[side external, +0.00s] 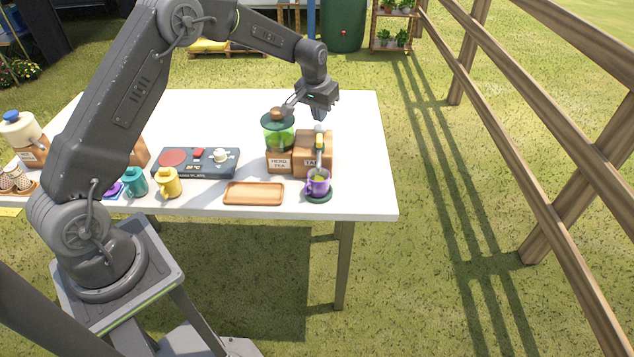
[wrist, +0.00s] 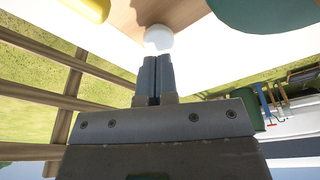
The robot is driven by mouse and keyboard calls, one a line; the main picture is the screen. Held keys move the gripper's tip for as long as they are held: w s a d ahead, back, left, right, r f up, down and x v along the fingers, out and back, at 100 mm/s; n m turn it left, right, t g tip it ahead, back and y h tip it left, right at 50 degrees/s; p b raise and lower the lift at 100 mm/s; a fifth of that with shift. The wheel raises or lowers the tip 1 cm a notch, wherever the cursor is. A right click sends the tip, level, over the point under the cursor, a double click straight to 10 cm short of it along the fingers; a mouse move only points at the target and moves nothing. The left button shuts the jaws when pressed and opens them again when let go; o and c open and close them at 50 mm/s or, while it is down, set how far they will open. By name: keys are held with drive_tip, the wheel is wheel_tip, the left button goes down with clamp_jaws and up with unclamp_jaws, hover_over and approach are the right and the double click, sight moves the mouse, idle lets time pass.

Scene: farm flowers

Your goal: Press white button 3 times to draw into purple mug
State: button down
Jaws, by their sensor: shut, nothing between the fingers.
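The purple mug (side external: 318,183) stands upright on a dark green round coaster (side external: 318,197) at the table's front right, below the spout of a wooden tap box (side external: 313,150). Yellow-green content shows inside the mug. The white button (wrist: 159,38) shows in the wrist view on a wooden surface, just ahead of my fingertips; I cannot tell whether they touch it. My gripper (wrist: 155,60) is shut and empty.
A wooden tray (side external: 254,194), a yellow mug (side external: 168,183), a teal mug (side external: 134,182) and a hot plate (side external: 196,162) are farther left. The table (side external: 365,150) is clear at right.

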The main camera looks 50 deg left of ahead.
drive_tip(key=shift+f, duration=0.15)
idle(0.5)
drive_tip(key=shift+f, duration=1.3)
drive_tip(key=shift+r, duration=1.5)
idle(1.5)
drive_tip(key=shift+r, duration=3)
